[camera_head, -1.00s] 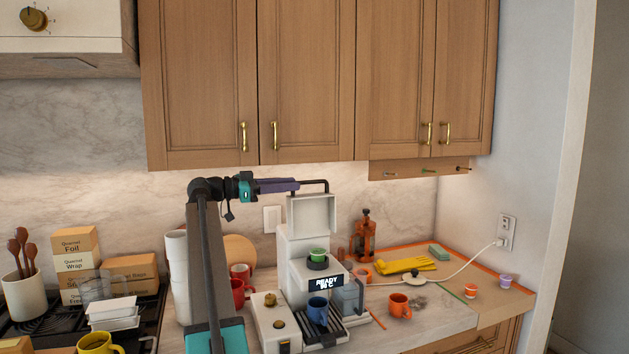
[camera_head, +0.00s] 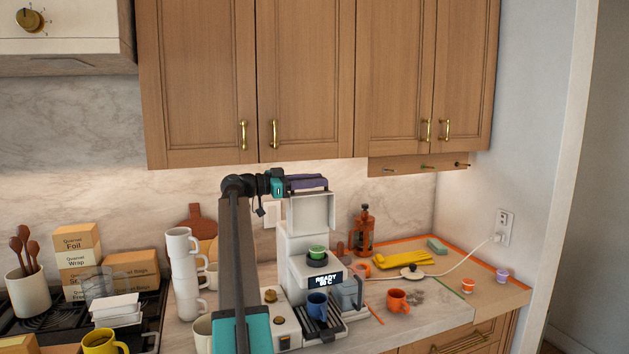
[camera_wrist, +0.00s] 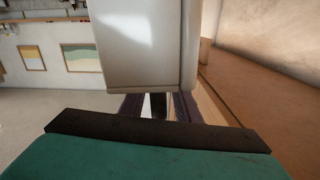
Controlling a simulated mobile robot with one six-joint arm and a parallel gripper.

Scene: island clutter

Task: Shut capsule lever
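The coffee machine (camera_head: 296,250) stands on the counter with its white capsule lid (camera_head: 312,214) raised. A green capsule (camera_head: 317,253) sits in the open top below the lid. The display reads READY. My gripper (camera_head: 322,183) is level with the top edge of the lid, where its purple fingers cover most of the black lever bar. In the wrist view the white lid (camera_wrist: 140,45) fills the middle. The dark lever bar (camera_wrist: 157,105) lies between the two purple fingers of my gripper (camera_wrist: 158,108), with gaps showing on both sides, so the fingers look open around it.
A blue mug (camera_head: 317,306) stands under the spout. Stacked white cups (camera_head: 183,270) stand left of my arm. An orange mug (camera_head: 397,300), yellow gloves (camera_head: 400,260) and a white cable lie to the right. Wooden cabinets (camera_head: 305,80) hang above the gripper.

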